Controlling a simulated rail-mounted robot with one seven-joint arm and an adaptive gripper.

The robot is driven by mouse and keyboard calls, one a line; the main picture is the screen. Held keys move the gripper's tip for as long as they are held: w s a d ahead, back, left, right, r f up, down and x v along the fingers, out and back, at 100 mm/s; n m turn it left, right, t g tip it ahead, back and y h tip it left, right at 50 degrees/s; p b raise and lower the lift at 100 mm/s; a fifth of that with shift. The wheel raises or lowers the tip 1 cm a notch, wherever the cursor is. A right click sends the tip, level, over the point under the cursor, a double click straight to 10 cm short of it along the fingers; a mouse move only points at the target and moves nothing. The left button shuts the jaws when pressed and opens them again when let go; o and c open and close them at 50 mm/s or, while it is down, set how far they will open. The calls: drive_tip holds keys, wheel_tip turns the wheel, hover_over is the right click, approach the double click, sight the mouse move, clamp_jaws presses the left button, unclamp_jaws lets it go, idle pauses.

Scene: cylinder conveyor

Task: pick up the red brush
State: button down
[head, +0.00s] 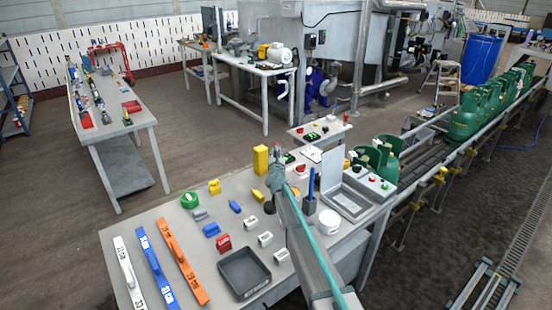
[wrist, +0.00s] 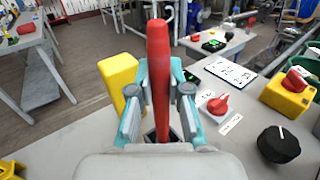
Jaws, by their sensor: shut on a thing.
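The red brush (wrist: 158,55) stands upright in the wrist view, its red handle rising between my fingers. My gripper (wrist: 159,98) is shut on the handle from both sides. A dark square shape (wrist: 178,133) shows below the handle; I cannot tell whether the brush's lower end is in it or above it. In the head view my gripper (head: 276,178) is over the far part of the near table, and my arm hides most of the brush there.
A yellow block (wrist: 118,78) stands close left of my gripper; it also shows in the head view (head: 260,159). A red knob (wrist: 218,104) and a black knob (wrist: 278,144) are to the right. A blue brush (head: 311,185) stands nearby. A black tray (head: 244,287) lies nearer.

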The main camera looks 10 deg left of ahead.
drive_tip(key=shift+r+p, duration=0.4)
drive_tip(key=shift+r, duration=4.45)
